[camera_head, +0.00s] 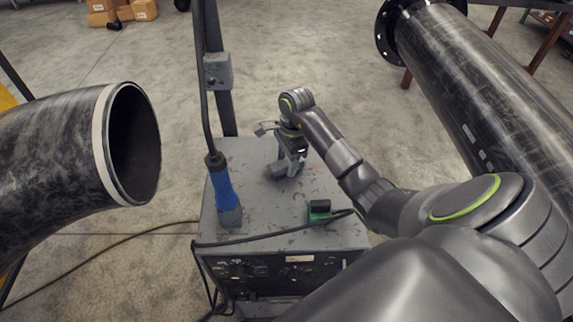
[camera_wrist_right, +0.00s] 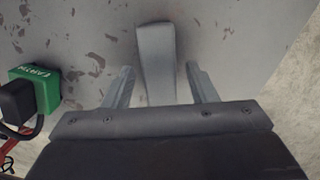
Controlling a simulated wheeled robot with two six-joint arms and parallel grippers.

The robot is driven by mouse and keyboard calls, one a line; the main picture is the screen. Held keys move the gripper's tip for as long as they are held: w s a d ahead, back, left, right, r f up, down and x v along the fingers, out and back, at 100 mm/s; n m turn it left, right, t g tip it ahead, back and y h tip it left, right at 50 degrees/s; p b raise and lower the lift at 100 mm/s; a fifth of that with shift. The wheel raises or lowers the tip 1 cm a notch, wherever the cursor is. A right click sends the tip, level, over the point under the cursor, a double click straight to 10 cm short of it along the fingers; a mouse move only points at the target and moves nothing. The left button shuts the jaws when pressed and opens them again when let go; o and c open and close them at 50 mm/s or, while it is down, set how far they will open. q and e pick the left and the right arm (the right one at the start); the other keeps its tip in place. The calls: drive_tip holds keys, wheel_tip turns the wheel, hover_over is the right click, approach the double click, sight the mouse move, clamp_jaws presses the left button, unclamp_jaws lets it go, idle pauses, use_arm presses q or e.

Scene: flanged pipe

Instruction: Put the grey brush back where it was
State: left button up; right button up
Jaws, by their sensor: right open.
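The grey brush (camera_wrist_right: 156,48) shows in the right wrist view as a plain, pale grey block on the worn grey top of the metal box. My right gripper (camera_wrist_right: 159,72) is open, with one finger on each side of the brush and a gap visible on both sides. In the head view my right gripper (camera_head: 287,168) is low over the top of the box (camera_head: 255,160), towards its back. There the gripper mostly hides the brush. I cannot tell whether the brush's lower end touches the gripper. My left gripper is not in view.
A blue-handled tool (camera_head: 222,188) with a cable stands on the box's left side. A green connector (camera_head: 319,211) sits near the front edge; its green block also shows in the wrist view (camera_wrist_right: 40,90). Large dark pipes (camera_head: 50,150) flank the box. A dark post rises behind it.

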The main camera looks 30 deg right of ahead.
sight(287, 162)
drive_tip(key=r, duration=0.4)
drive_tip(key=shift+d+r, duration=0.2)
drive_tip(key=shift+d, duration=0.1)
drive_tip(key=r+p, duration=0.4)
drive_tip(key=shift+s+d+r, duration=0.1)
drive_tip(key=shift+d+r, duration=0.15)
drive_tip(key=shift+r, duration=0.1)
drive_tip(key=shift+d+r+p, duration=0.1)
drive_tip(key=shift+r+p, duration=0.4)
drive_tip(key=shift+p, duration=0.15)
